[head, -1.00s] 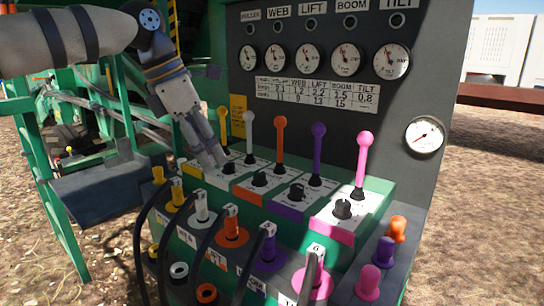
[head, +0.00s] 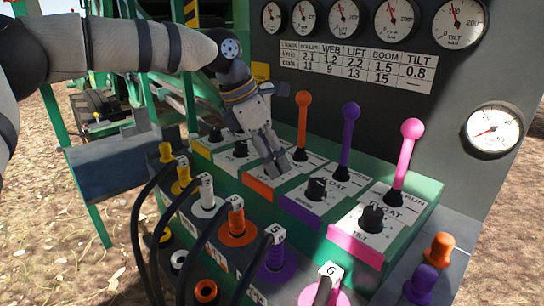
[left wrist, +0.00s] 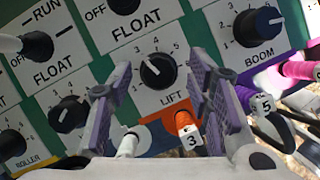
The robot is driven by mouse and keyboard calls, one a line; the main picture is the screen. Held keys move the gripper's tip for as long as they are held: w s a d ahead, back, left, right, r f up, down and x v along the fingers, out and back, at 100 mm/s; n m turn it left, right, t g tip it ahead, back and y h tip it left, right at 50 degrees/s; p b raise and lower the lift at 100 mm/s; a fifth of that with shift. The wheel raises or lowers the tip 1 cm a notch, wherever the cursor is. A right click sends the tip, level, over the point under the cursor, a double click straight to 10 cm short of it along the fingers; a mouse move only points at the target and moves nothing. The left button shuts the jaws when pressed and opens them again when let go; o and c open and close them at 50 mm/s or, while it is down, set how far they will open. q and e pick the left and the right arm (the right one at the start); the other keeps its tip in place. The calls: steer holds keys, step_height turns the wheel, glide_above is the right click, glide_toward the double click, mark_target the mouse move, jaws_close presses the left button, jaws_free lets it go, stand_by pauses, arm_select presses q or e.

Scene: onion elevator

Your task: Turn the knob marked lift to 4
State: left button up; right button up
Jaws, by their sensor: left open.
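The lift knob (left wrist: 158,70) is black and round, on a white plate marked LIFT with a numbered scale. My left gripper (left wrist: 157,92) is open, with one finger to each side of the knob in the left wrist view. I cannot tell whether they touch it. In the head view my left gripper (head: 283,168) points down at the orange-edged lift plate and hides the knob. My right gripper is not in view.
The boom knob (left wrist: 258,26) is to the right and another knob (left wrist: 68,113) to the left. Orange (head: 304,100), purple (head: 350,112) and pink (head: 411,130) levers stand behind the knobs. Numbered hose plugs, such as the orange one (head: 237,222), are in front.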

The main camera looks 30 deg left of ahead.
arm_select(q)
steer(key=shift+w+f, duration=0.1)
jaws_close()
steer(key=shift+m, duration=0.3)
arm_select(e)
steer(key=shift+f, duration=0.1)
arm_select(q)
steer(key=m+g+b, duration=0.1)
steer(key=m, duration=0.1)
steer(key=shift+w+f+m+h, duration=0.1)
steer(key=shift+f+m+h, duration=0.05)
steer(key=shift+m+h, duration=0.2)
steer(key=shift+m+g+h+b, duration=0.45)
steer(key=shift+m+g+b, duration=0.3)
steer(key=shift+m, duration=1.4)
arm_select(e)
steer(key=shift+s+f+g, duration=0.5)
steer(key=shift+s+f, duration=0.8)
arm_select(q)
steer(key=shift+r, duration=0.2)
